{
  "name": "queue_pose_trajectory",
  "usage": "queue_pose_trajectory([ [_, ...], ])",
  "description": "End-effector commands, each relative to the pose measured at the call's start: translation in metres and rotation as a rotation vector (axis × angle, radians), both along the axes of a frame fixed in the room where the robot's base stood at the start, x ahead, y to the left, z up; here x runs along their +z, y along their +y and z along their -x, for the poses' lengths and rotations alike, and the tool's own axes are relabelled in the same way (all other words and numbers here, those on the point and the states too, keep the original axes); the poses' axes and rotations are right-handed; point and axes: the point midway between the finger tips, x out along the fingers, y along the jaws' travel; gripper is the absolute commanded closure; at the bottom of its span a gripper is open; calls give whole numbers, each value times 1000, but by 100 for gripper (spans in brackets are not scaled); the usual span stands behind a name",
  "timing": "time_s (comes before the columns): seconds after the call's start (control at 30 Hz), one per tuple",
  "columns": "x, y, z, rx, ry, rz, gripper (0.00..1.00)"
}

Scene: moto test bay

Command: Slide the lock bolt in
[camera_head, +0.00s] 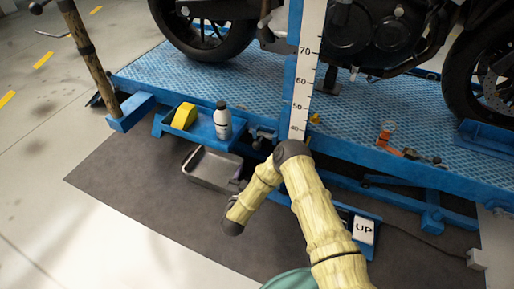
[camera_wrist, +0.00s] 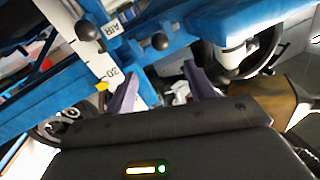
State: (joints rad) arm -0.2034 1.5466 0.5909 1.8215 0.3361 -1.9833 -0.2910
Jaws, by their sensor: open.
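In the wrist view, two round black knobs show on the blue lift frame: one (camera_wrist: 160,41) on a short stem near the middle, the other (camera_wrist: 86,30) further left beside the AIR label. I cannot tell for certain which belongs to the lock bolt. My gripper (camera_wrist: 158,78) is open, its two purple fingers apart with nothing held between them. The middle knob appears just beyond the fingertips, not between them. In the head view my gripper (camera_head: 238,184) is small and dark, below the lift edge; small dark fittings (camera_head: 262,134) sit left of the scale post.
The blue lift (camera_head: 390,105) carries a motorcycle. A white scale post (camera_head: 306,70) stands at its front edge. A blue tray (camera_head: 165,124) holds a yellow block (camera_head: 184,116) and a bottle (camera_head: 222,120). A metal pan (camera_head: 205,182) lies below. An UP pedal (camera_head: 363,229) is at right.

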Motion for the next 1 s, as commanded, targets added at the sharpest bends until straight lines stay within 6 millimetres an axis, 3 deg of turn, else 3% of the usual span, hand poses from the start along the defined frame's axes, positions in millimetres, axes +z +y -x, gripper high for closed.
queue_pose_trajectory([
  [0.7, -4, -20, -123, -3, -5, 0, 46],
  [1.0, 0, -23, -147, 0, -2, 1, 46],
])
